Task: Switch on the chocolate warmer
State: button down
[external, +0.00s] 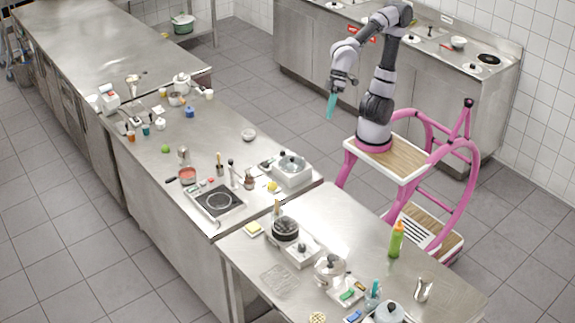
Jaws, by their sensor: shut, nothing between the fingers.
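My gripper (331,106) has teal fingers that point down and are shut with nothing between them. It hangs in the air to the left of my pink base, beyond the counters and apart from everything on them. I cannot tell for sure which appliance is the chocolate warmer. Candidates are a white box with a round metal lid (292,168) at the right end of the long counter, a dark pot (285,229) beside a white unit with a black knob (301,250), and a lidded steel pot (329,268) on the front counter. Switch details are too small to read.
An induction hob (219,201), a red pan (188,175) and small kitchenware crowd the long counter. A green bottle (397,239), a steel jug (423,289) and a wire rack (279,279) are on the front counter. Tiled floor (262,103) is free left of my base.

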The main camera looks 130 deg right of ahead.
jog(key=w+a+f+g+h, duration=0.1)
jog(key=w+a+f, duration=0.4)
jog(key=w+a, duration=0.45)
jog(key=w+a+f, duration=0.4)
jog(key=w+a, duration=0.4)
jog(key=w, duration=0.2)
jog(key=a+f+n, duration=0.1)
jog(key=a+f, duration=0.4)
jog(key=a, duration=0.4)
jog(key=w+a+f+n+t+h, duration=0.1)
jog(key=a+f, duration=0.5)
jog(key=a, duration=0.4)
jog(key=w+a+f+n+t, duration=0.1)
jog(key=a+f+n, duration=0.1)
jog(key=a+f, duration=0.3)
jog(key=a, duration=0.4)
jog(key=shift+w+a+f+h, duration=0.2)
jog(key=shift+w+f+h, duration=0.05)
jog(key=shift+f+h, duration=0.15)
send_over(347, 294)
jog(key=s, duration=0.2)
notch_tip(347, 294, down, 8)
jog(key=shift+s+f, duration=0.15)
jog(key=shift+f, duration=0.05)
jog(key=shift+s+a+f, duration=0.1)
jog(key=shift+s+f, duration=0.1)
jog(key=shift+f, duration=0.4)
jog(key=shift+s+f, duration=0.15)
jog(key=shift+f, duration=1.05)
